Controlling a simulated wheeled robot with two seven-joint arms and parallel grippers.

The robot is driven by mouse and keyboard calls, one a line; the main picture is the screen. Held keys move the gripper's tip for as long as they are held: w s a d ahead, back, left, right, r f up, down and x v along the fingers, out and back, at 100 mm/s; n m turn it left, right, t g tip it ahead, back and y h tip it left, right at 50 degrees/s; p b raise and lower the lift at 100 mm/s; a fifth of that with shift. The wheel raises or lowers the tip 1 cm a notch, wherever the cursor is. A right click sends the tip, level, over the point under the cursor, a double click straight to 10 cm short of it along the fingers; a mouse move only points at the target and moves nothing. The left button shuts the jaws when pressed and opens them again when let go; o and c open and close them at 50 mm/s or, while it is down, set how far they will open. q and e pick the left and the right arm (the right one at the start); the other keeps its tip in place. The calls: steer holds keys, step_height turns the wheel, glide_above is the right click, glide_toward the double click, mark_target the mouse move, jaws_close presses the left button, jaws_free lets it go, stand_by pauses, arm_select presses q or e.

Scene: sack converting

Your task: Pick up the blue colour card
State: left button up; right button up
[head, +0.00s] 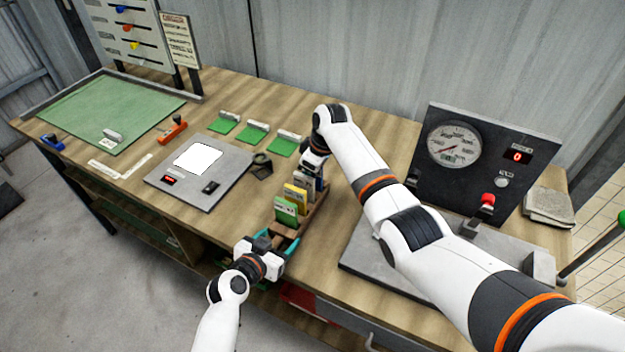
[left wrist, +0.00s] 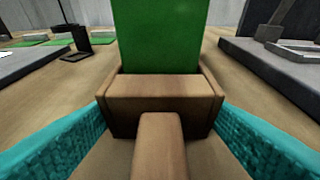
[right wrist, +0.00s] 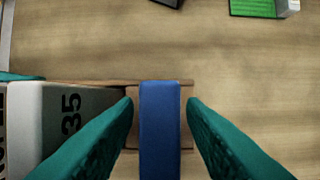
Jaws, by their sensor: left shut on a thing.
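The blue card (right wrist: 160,128) stands on edge in the wooden rack (head: 314,212). In the right wrist view my right gripper (right wrist: 160,108) has its teal fingers on both sides of the card, with narrow gaps, so it is open around it. In the head view the right gripper (head: 314,166) is over the rack's far end and largely hides the card. My left gripper (head: 283,243) is shut on the rack's near end, and its wooden handle (left wrist: 160,140) shows between the teal fingers. A green card (head: 286,211) and a yellow card (head: 295,194) stand nearer in the rack.
A grey card (right wrist: 80,120) marked 35 stands beside the blue one. The gauge panel (head: 485,155) is to the right. A grey plate with a white screen (head: 198,157) and several green pads (head: 255,132) are to the left. Bare bench lies beyond the rack.

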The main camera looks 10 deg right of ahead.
steer(key=shift+c, duration=0.4)
jaws_close()
step_height(320, 180, up, 10)
arm_select(q)
steer(key=o, duration=1.1)
steer(key=shift+o, duration=0.2)
